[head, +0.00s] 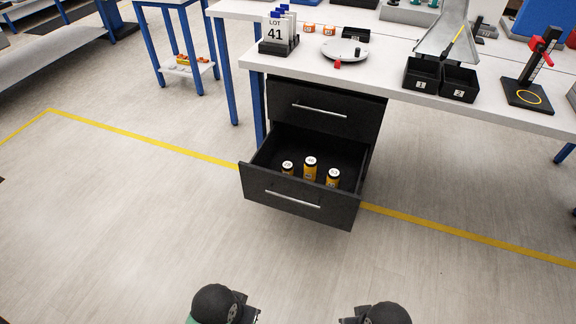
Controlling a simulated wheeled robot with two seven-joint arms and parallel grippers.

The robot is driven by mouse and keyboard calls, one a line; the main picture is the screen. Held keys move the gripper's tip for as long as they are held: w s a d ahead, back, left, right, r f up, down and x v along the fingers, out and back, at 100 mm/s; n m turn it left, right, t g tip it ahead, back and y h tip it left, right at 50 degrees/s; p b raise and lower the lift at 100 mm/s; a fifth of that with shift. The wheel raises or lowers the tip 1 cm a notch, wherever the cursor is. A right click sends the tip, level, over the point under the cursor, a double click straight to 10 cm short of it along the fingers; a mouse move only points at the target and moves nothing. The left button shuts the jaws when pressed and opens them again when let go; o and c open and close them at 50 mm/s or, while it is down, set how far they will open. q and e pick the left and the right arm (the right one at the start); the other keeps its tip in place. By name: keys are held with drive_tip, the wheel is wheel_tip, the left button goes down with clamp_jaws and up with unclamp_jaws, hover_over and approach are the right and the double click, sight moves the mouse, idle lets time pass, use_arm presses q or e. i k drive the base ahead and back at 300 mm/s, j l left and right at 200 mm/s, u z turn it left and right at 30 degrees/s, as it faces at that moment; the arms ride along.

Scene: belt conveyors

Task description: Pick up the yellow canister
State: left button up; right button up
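My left gripper (250,313) and my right gripper (349,319) are at the bottom edge of the head view, well short of the drawer and apart from the canisters. Their fingers are cut off or hidden, so their opening does not show.
The upper drawer (325,107) is shut. Floor before the drawer is clear, with a yellow line.

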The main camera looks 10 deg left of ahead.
sight(287, 167)
drive_tip(key=i+j, duration=0.15)
drive_tip(key=j, duration=0.2)
drive_tip(key=i+j+z, duration=0.1)
drive_tip(key=j, duration=0.2)
drive_tip(key=i+j, duration=0.15)
drive_tip(key=j, duration=0.2)
drive_tip(key=i+j+z, duration=0.1)
drive_tip(key=j, duration=0.2)
drive_tip(key=i+j+z, duration=0.1)
drive_tip(key=j, duration=0.25)
drive_tip(key=z, duration=1.25)
